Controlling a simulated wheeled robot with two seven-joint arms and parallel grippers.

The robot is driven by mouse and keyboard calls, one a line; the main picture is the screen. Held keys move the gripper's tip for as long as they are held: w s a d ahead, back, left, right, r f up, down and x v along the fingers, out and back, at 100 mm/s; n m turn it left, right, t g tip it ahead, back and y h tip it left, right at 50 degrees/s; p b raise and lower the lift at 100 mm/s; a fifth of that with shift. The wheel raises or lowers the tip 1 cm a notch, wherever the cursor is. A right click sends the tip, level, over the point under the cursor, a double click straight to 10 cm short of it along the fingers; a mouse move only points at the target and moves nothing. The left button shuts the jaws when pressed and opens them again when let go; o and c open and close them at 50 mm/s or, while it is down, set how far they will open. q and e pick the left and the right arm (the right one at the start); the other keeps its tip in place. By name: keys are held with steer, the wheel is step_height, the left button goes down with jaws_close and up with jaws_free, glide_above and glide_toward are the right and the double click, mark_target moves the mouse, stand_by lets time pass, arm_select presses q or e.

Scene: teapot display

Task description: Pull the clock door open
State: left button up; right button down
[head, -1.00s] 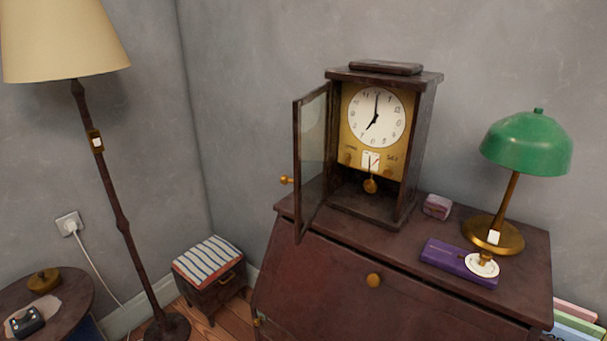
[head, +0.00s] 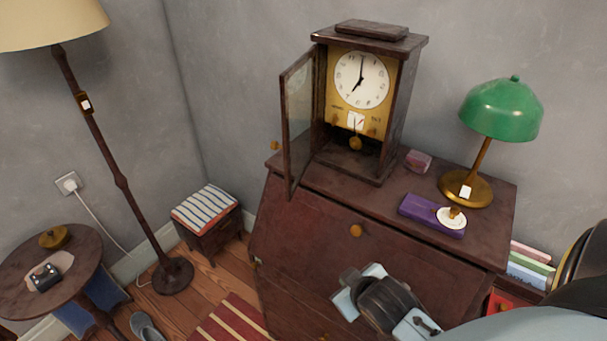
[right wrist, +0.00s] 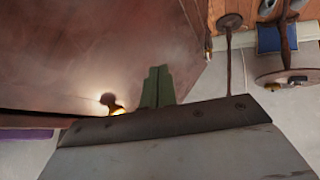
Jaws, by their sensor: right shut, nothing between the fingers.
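The dark wooden clock (head: 361,100) stands on the cabinet, with a white dial, gold face plate and pendulum. Its glazed clock door (head: 299,112) is swung wide open to the left, leaving the face and pendulum bay exposed. A small brass knob (head: 275,145) shows at the door's far left. My right gripper (right wrist: 157,76) has its green fingers together and empty in the right wrist view, near the cabinet's front. In the head view my right arm is low at the right, below the clock and apart from its door. My left gripper is not in view.
The cabinet (head: 290,235) has a brass knob (head: 356,231) on its front. On top are a green lamp (head: 502,110), a purple box (head: 425,213) and a small pink box (head: 418,161). A floor lamp (head: 120,180), striped stool (head: 206,210) and round table (head: 80,255) stand left.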

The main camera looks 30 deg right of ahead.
mark_target(288, 147)
steer(key=w+d+r+n+t+h, duration=0.1)
steer(key=w+d+r+t+h, duration=0.1)
steer(key=w+d+r+t, duration=0.55)
step_height(288, 147, up, 18)
steer(key=s+n+g+y+p, duration=0.1)
steer(key=n+y, duration=1.5)
steer(key=n, duration=0.7)
steer(key=p+x, duration=0.3)
steer(key=x, duration=0.9)
steer(key=shift+w+d+f, duration=0.1)
steer(key=shift+d, duration=0.15)
steer(key=shift+w+a+f, duration=0.1)
steer(key=shift+w+a, duration=0.35)
steer(key=shift+w, duration=0.1)
steer(key=shift+w, duration=0.1)
